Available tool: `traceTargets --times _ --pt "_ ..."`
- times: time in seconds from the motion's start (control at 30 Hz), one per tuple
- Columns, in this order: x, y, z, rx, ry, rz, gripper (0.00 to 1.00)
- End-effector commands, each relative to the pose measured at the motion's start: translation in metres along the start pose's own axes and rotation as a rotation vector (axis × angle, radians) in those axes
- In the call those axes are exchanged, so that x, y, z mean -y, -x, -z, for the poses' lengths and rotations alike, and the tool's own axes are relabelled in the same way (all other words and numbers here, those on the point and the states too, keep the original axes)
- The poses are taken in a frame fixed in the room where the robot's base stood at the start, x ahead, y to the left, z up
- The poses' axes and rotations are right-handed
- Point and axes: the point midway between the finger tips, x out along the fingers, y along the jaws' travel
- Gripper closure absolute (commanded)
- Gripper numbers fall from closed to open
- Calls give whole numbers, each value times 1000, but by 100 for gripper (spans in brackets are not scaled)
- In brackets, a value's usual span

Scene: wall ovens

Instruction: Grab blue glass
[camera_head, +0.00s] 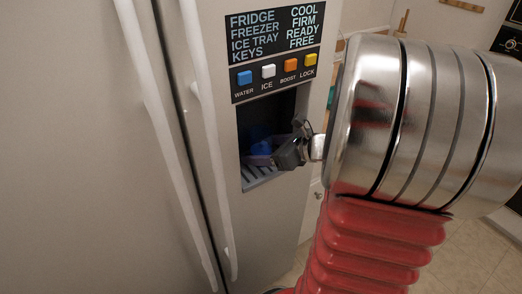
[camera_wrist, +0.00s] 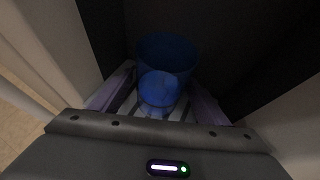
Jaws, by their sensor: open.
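The blue glass (camera_wrist: 166,62) stands upright in the dispenser recess of the fridge, on its slatted drip tray. In the head view the glass (camera_head: 262,146) is a dark blue shape low in the recess, partly hidden by my gripper (camera_head: 262,158). In the wrist view my gripper (camera_wrist: 160,100) is open, with one purple-grey finger on each side of the glass's lower part. I cannot tell whether the fingers touch it.
The fridge's dispenser recess (camera_head: 250,112) has dark walls close around the glass and fingers. Above it is a button panel (camera_head: 275,75) with several coloured buttons. Long white door handles (camera_head: 205,110) stand out to the left. The drip tray (camera_head: 262,178) lies below.

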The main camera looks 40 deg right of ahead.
Motion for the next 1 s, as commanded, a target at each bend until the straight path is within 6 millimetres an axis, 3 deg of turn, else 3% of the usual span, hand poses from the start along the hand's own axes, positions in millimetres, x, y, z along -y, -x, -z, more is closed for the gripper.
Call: traceTargets --times 0.4,1.0 --pt "0 0 0 0 0 0 31" --pt "0 1 0 0 0 0 73"
